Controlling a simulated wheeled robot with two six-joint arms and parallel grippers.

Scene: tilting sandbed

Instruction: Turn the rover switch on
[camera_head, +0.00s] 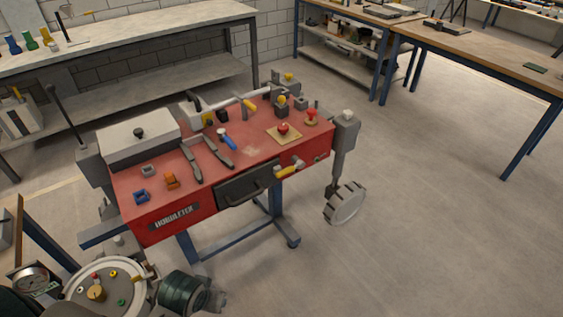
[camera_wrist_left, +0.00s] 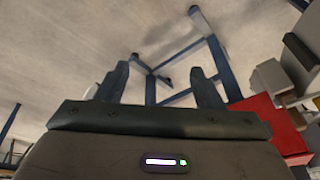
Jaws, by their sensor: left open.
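A red rover body (camera_head: 205,201) with a dark nameplate stands in the middle of the head view, and a red body (camera_wrist_left: 262,125) shows at the right edge of the left wrist view. On its top are a red knob on a pale plate (camera_head: 283,128) and a second red knob (camera_head: 311,116). A yellow-handled lever (camera_head: 289,171) sits at the front edge. I cannot tell which of these is the rover switch, or its state. My left gripper (camera_wrist_left: 160,86) is open and empty, apart from the red body. My right gripper is not in view.
A toothed wheel (camera_head: 345,203) hangs at the rover's right. A grey box (camera_head: 138,140), loose tools and small blocks lie on top. In front stand a round knobbed panel (camera_head: 100,290) and green coil (camera_head: 182,293). Workbenches (camera_head: 480,60) line the back; floor at right is free.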

